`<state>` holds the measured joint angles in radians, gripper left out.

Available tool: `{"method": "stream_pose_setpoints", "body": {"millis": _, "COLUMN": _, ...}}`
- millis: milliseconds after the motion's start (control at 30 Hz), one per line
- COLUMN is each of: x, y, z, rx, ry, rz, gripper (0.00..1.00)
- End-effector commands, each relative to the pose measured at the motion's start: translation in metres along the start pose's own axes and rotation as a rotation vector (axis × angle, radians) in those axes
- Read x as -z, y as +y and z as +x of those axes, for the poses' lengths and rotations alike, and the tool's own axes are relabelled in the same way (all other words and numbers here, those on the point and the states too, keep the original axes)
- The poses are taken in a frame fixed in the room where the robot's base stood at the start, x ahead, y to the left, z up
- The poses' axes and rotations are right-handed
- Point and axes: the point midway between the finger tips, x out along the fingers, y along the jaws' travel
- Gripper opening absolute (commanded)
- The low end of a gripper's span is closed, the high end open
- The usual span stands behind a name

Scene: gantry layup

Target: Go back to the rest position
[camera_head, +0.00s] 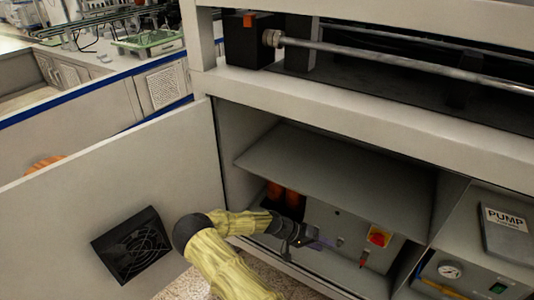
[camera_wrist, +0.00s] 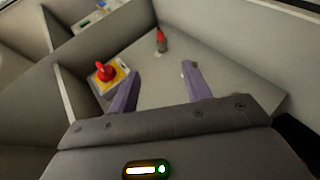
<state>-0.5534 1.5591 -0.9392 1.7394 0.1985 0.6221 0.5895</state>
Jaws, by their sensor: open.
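My gripper (camera_head: 318,243) reaches into the open cabinet (camera_head: 340,165) below the machine bed, in front of a light panel. In the wrist view my gripper (camera_wrist: 158,82) shows two purple-grey fingers spread apart with nothing between them. A red rotary switch on a yellow plate (camera_wrist: 105,72) lies beyond the left finger; it also shows in the head view (camera_head: 378,237), right of my gripper. A small red-tipped part (camera_wrist: 161,41) stands on the panel beyond the gap between the fingers. My fingers appear apart from both.
The open cabinet door (camera_head: 120,190) with a black fan vent (camera_head: 133,245) stands left of my arm. A shelf (camera_head: 340,170) is above my gripper. A pump compartment with a gauge (camera_head: 451,270) is at the right. Orange-red cylinders (camera_head: 275,192) stand at the back.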

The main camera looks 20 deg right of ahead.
Motion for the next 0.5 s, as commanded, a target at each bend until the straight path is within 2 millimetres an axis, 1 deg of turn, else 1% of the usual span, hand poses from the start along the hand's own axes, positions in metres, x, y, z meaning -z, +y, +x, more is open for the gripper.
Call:
{"method": "stream_pose_setpoints", "body": {"millis": 133, "x": -0.002, "y": 0.002, "z": -0.002, "rx": 0.012, "ry": -0.012, "rz": -0.001, "gripper": 0.49}}
{"method": "stream_pose_setpoints", "body": {"millis": 267, "x": -0.009, "y": 0.008, "z": -0.008, "rx": 0.064, "ry": -0.059, "rz": -0.008, "gripper": 0.49}}
{"method": "stream_pose_setpoints", "body": {"millis": 367, "x": -0.019, "y": 0.013, "z": -0.019, "rx": 0.135, "ry": -0.111, "rz": -0.024, "gripper": 0.49}}
{"method": "stream_pose_setpoints", "body": {"millis": 500, "x": -0.034, "y": 0.023, "z": -0.04, "rx": 0.252, "ry": -0.178, "rz": -0.057, "gripper": 0.49}}
